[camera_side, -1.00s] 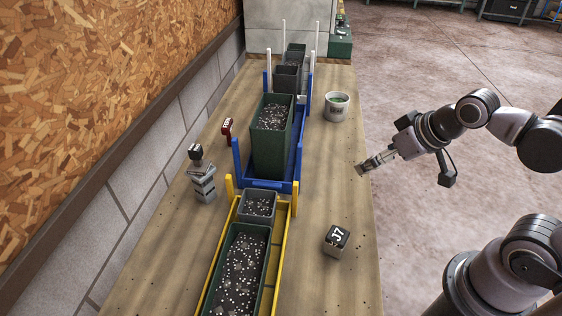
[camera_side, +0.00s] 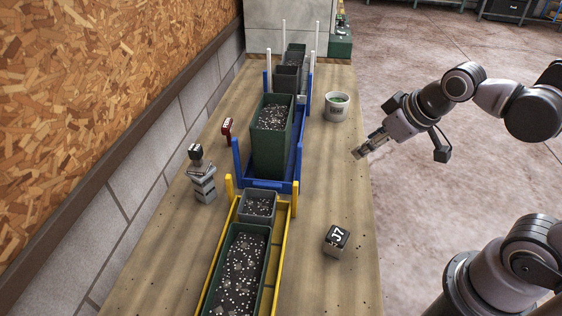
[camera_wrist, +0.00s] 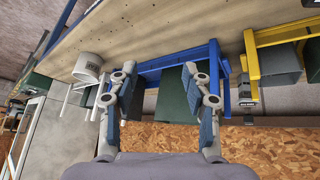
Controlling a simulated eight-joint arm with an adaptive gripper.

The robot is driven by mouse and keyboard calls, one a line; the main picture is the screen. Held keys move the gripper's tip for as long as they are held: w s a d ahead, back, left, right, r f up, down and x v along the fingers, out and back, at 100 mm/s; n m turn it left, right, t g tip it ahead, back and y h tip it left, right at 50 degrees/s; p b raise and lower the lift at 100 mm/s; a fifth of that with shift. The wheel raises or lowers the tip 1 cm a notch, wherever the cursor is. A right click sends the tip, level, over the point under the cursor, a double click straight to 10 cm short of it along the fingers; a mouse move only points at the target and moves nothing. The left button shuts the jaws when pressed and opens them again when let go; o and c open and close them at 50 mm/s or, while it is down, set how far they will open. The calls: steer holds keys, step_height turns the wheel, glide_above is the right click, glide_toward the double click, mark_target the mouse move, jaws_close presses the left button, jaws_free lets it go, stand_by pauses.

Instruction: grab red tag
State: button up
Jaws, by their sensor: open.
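The red tag (camera_side: 227,130) stands upright on the bench, left of the blue rack and near the wall side, in the side view. Its face has small light marks too small to read. I cannot make it out in the wrist view. My gripper (camera_side: 361,152) is at the right edge of the bench, across the blue rack from the tag. In the wrist view my gripper (camera_wrist: 164,92) is open, with its two fingers apart and nothing between them. The tall green bin and blue rack lie beyond the fingers there.
The blue rack (camera_side: 265,184) with a tall green bin (camera_side: 270,150) stands between my gripper and the tag. A yellow rack (camera_side: 285,245) is in front. A white bucket (camera_side: 337,107), a block marked 37 (camera_side: 336,241) and a grey stack (camera_side: 203,180) stand on the bench.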

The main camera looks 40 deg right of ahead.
steer(key=w+a+r+n+g, duration=0.1)
steer(key=w+a+r+n, duration=0.2)
steer(key=w+r+n, duration=0.5)
steer(key=n+g+h, duration=0.2)
steer(key=n+h, duration=0.1)
steer(key=n, duration=1.5)
glide_above(227, 123)
steer(key=s+a, duration=0.3)
step_height(227, 123, down, 7)
steer(key=x, duration=1)
steer(key=shift+d, duration=0.2)
steer(key=c, duration=1)
